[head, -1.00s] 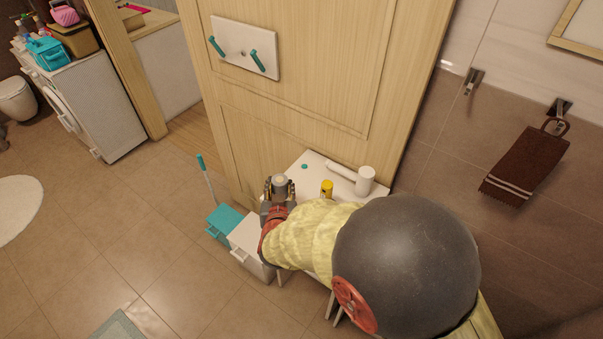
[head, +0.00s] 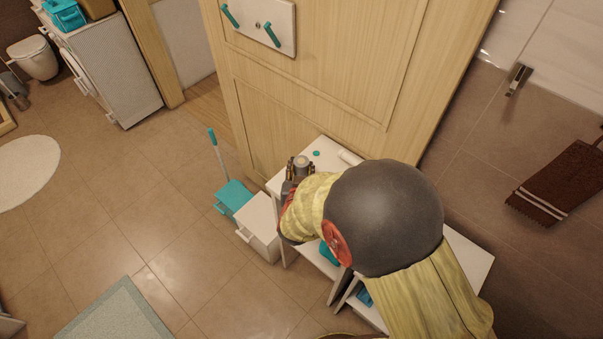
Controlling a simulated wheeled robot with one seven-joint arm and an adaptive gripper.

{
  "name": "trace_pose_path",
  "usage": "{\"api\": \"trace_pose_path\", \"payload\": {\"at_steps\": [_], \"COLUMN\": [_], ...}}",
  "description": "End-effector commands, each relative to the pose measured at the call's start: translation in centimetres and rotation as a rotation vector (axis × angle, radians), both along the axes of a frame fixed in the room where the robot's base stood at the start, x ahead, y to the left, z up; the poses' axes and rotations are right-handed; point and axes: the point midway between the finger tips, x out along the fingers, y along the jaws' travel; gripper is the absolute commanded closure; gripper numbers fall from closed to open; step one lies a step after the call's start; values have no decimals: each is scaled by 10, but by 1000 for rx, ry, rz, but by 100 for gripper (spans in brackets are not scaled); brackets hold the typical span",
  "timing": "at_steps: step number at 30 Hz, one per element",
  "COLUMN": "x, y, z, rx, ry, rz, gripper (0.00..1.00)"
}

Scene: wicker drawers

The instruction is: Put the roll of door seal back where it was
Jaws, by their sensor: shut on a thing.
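My gripper (head: 302,167) is at the left end of the white stand's top (head: 322,150), close to the wooden door. It is shut on a small grey round thing (head: 302,160), which looks like the roll of door seal; only its pale upper end shows between the fingers. I cannot tell whether it touches the stand. My forearm and large dark elbow hide much of the stand. A white drawer-like box (head: 262,222) with a handle juts out at the stand's left; I cannot tell whether it is open.
A teal bin-like thing (head: 232,197) with a long handle stands on the floor left of the white box. A small teal disc (head: 316,153) and a white cylinder (head: 350,158) lie on the stand. Teal things (head: 328,253) show lower in it.

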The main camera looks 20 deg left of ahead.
Motion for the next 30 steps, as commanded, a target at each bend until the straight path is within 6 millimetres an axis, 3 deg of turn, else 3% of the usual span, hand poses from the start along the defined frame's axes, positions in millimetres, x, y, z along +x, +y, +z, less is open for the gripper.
{"api": "trace_pose_path", "payload": {"at_steps": [5,16,17,26,30], "x": [0,0,0,0,0], "y": [0,0,0,0,0], "z": [-25,-29,-29,-28,-28], "rx": [-2,-1,-1,-1,-1], "ry": [0,1,1,1,1], "rz": [-1,0,0,0,0], "gripper": [92,92,66,49,48]}}
